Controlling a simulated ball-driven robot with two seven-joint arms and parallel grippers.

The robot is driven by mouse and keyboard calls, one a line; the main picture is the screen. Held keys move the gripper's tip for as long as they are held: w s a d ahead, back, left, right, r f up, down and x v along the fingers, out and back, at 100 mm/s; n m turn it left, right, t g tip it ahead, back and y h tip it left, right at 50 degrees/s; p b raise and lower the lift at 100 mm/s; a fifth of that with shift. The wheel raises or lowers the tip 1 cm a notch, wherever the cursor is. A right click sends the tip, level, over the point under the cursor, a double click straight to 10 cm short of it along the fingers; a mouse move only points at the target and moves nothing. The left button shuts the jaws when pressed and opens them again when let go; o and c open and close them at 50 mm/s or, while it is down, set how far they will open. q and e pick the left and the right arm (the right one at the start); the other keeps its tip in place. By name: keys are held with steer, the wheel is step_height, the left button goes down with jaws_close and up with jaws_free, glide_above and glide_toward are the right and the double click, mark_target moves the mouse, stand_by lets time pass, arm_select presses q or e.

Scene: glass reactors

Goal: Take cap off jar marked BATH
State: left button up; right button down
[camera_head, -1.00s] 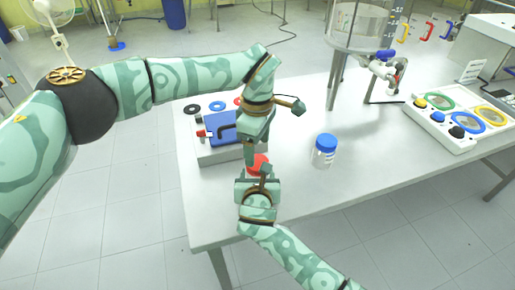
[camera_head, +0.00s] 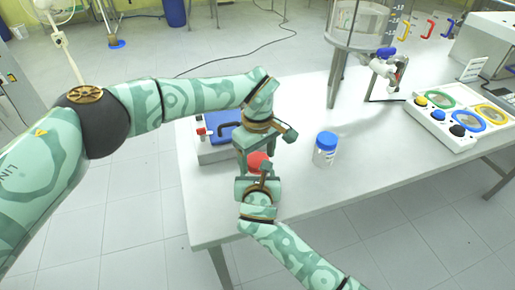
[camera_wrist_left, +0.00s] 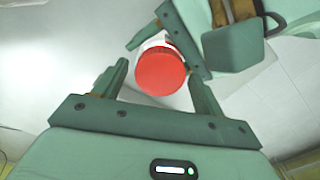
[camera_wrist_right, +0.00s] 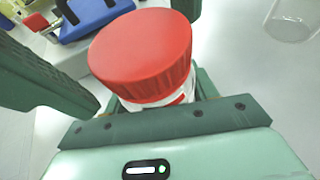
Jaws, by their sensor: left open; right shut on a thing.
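A jar with a red screw cap (camera_head: 258,162) is held over the front left part of the table. Its white body with some red on it shows below the cap in the right wrist view (camera_wrist_right: 145,55); no marking can be read. My right gripper (camera_head: 257,172) is shut on the jar, with the cap above its fingers. My left gripper (camera_head: 256,152) is open just above the cap. In the left wrist view, the red cap (camera_wrist_left: 160,72) lies between its spread fingers. A second jar, with a blue cap (camera_head: 326,140), stands upright to the right.
A box with a blue top (camera_head: 222,127) stands behind my left gripper. A glass reactor vessel (camera_head: 358,22) with a tap stands at the back. A white tray with coloured rings (camera_head: 458,117) lies at the right. The table's front middle is clear.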

arm_select(q)
steer(key=c, duration=1)
steer(key=n, duration=0.7)
steer(key=o, duration=1.1)
steer(key=shift+r, duration=0.1)
